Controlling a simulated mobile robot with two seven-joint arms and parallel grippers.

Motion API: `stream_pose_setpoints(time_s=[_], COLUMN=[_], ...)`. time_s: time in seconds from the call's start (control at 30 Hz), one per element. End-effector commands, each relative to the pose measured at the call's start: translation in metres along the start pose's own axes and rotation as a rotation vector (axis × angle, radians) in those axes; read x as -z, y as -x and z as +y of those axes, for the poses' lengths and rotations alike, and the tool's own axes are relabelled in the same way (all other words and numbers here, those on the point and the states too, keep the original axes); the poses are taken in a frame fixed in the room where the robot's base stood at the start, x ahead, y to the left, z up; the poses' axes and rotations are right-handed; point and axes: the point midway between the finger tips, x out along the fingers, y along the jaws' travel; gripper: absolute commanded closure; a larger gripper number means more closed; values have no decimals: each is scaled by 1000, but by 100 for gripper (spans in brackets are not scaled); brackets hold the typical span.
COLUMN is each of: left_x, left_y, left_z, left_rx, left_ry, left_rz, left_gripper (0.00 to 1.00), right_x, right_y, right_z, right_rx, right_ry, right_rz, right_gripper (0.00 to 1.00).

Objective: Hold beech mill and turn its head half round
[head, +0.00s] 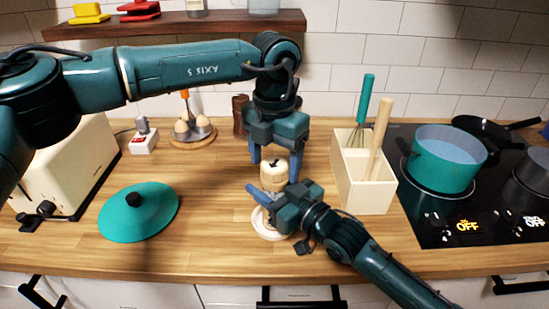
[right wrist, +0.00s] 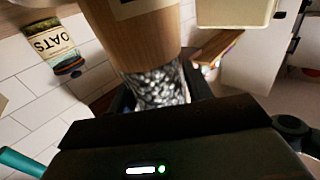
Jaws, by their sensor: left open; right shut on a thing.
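The beech mill (head: 274,173) stands near the middle of the counter, its pale wooden head marked with a black arrow. My right gripper (head: 268,194) is shut on the mill low on its body and hides much of it. In the right wrist view, the mill's wooden part (right wrist: 143,42) shows above a clear section (right wrist: 160,88) with grains, between my fingers. My left gripper (head: 275,153) points down above the mill's head, with fingers open and apart. I cannot tell whether its fingertips reach down beside the head.
A utensil box (head: 362,187) stands close on the right, before the hob with a teal pot (head: 441,172). A darker wooden mill (head: 240,117) is behind; a teal lid (head: 138,222) lies left.

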Motion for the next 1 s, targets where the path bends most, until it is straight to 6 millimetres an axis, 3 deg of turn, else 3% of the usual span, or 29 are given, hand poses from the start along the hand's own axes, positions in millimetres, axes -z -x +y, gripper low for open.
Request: stream_pose_setpoints(time_s=[0.23, 0.8, 1.0], left_x=[0, 0, 0], left_y=[-1, 0, 0], left_z=[0, 0, 0], left_rx=[0, -1, 0], left_ry=[1, 1, -14], left_rz=[0, -1, -1], left_gripper=[30, 75, 75], right_x=[0, 0, 0], right_y=[0, 0, 0], right_z=[0, 0, 0], right_rx=[0, 0, 0], right_ry=[0, 0, 0], right_rz=[-1, -1, -1], right_gripper=[87, 87, 87])
